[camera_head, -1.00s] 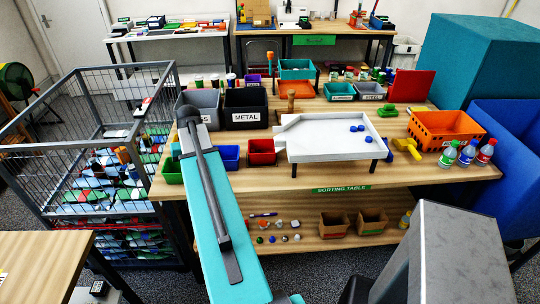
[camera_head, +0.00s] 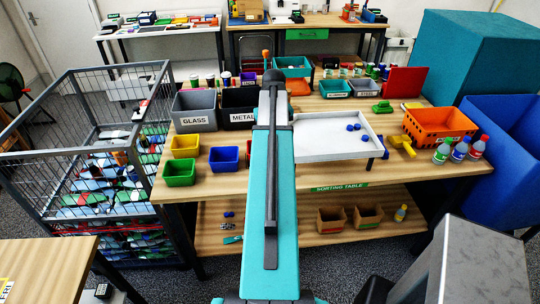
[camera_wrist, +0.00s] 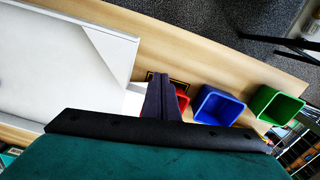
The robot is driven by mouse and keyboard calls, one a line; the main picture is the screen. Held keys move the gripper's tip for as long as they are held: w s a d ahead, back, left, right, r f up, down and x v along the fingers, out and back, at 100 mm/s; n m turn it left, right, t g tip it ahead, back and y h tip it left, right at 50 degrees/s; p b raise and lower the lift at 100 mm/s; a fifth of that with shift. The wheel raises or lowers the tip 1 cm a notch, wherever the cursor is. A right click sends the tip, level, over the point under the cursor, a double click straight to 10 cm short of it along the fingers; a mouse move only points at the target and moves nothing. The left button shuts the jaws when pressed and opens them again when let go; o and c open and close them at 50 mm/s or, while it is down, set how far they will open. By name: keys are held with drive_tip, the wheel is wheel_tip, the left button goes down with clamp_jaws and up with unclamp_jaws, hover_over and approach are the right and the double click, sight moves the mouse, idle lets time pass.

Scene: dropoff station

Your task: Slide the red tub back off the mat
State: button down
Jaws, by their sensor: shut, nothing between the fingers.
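The red tub (camera_wrist: 183,101) shows only in part in the wrist view, behind and to the right of my fingers. In the head view my arm hides most of it. A dark mat edge with a yellow outline (camera_wrist: 180,82) shows beside the red tub in the wrist view; how much of the tub lies on it I cannot tell. My gripper (camera_wrist: 160,80) is shut and empty, its fingers close to the red tub. Whether they touch it I cannot tell. In the head view my arm hides the gripper.
The blue tub (camera_head: 224,159), green tub (camera_head: 179,173) and yellow tub (camera_head: 185,146) stand left of my arm. The white tray (camera_head: 320,148) is close on the right. Behind stand the glass bin (camera_head: 195,112) and the metal bin (camera_head: 236,117).

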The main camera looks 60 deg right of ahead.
drive_tip(key=shift+w+a+f, duration=0.1)
drive_tip(key=shift+w+a, duration=0.05)
drive_tip(key=shift+w, duration=0.05)
wheel_tip(320, 180, down, 10)
drive_tip(key=b, duration=0.7)
drive_tip(key=shift+w+f, duration=0.1)
drive_tip(key=shift+w, duration=0.05)
drive_tip(key=shift+w+d+r+b, duration=0.2)
drive_tip(key=shift+w+d+b, duration=0.2)
drive_tip(key=shift+w+d, duration=1)
drive_tip(key=shift+d, duration=0.1)
drive_tip(key=shift+w+d, duration=4.85)
drive_tip(key=shift+w, duration=0.1)
